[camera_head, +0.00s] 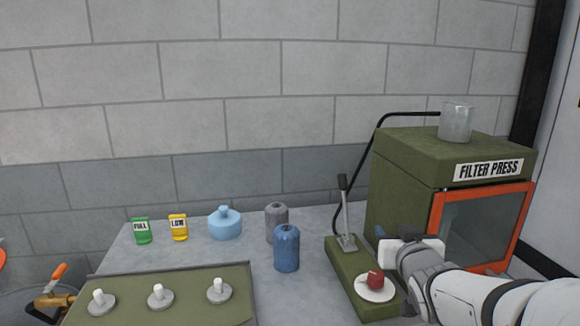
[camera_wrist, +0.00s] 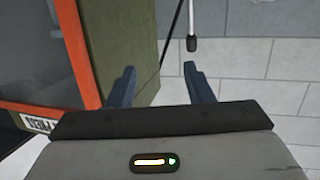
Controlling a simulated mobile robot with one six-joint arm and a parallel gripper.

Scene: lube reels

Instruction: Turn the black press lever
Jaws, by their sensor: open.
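The press lever (camera_head: 345,215) is a thin metal rod with a black grip on top. It stands nearly upright on a green base (camera_head: 348,275) beside the filter press (camera_head: 403,190). In the wrist view, the lever (camera_wrist: 193,22) shows at the top with its black end downward, beyond the right finger. My gripper (camera_wrist: 160,80) is open, with nothing between its two dark blue fingers. In the head view, my gripper (camera_head: 383,236) is to the right of the lever, in front of the press, and apart from the lever. Its fingers are mostly hidden there.
A red knob (camera_head: 375,279) on a white disc sits on the base near my arm. A blue canister (camera_head: 287,248) and a grey canister (camera_head: 276,218) stand left of the lever. The press's orange-framed door (camera_head: 437,225) is close to my gripper.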

